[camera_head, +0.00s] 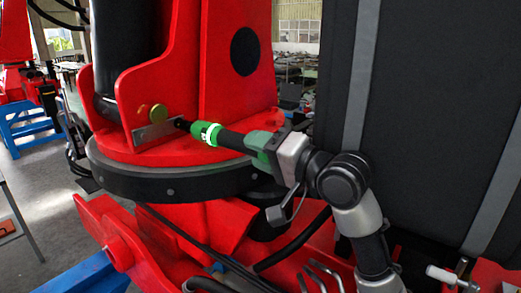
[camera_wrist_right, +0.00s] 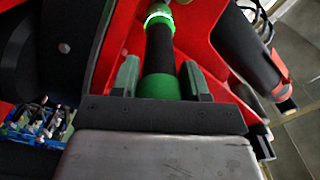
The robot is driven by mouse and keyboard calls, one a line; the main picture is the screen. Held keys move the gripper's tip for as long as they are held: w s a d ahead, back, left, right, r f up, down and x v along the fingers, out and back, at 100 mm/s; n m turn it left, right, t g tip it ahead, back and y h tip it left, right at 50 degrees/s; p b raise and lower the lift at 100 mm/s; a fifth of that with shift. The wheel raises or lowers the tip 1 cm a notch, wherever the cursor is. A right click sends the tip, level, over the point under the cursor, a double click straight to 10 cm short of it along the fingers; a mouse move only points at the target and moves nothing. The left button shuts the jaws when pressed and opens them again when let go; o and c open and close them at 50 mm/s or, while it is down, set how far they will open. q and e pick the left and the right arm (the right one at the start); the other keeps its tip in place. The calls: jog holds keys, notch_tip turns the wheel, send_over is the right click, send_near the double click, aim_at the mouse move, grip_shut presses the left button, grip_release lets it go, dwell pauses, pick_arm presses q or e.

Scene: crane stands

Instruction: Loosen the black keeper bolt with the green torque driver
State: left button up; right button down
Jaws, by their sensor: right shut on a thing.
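My right gripper (camera_head: 258,143) is shut on the green torque driver (camera_head: 206,133), which has a green head, a pale ring and a black shaft. In the right wrist view the gripper (camera_wrist_right: 160,82) has one finger on each side of the driver's green rear part (camera_wrist_right: 161,86). The driver points left in the head view, its dark tip at the right end of a grey keeper plate (camera_head: 155,134). The black keeper bolt cannot be told apart from the dark tip there. Contact between them is unclear. My left gripper is not in view.
Red bracket walls (camera_head: 165,72) rise around a black cylinder (camera_head: 125,40). A dark round flange (camera_head: 170,185) lies below. Black hoses hang under it, and a large dark panel (camera_head: 430,110) stands at right.

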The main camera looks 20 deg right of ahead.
jog(key=shift+r+x, duration=0.2)
jog(key=shift+x, duration=0.7)
dwell(3.4)
jog(key=shift+s+d+f, duration=0.1)
jog(key=shift+s+d, duration=0.05)
jog(key=shift+s, duration=0.1)
dwell(1.4)
jog(key=shift+s+d, duration=0.25)
jog(key=shift+s, duration=0.1)
jog(key=shift+v, duration=1.75)
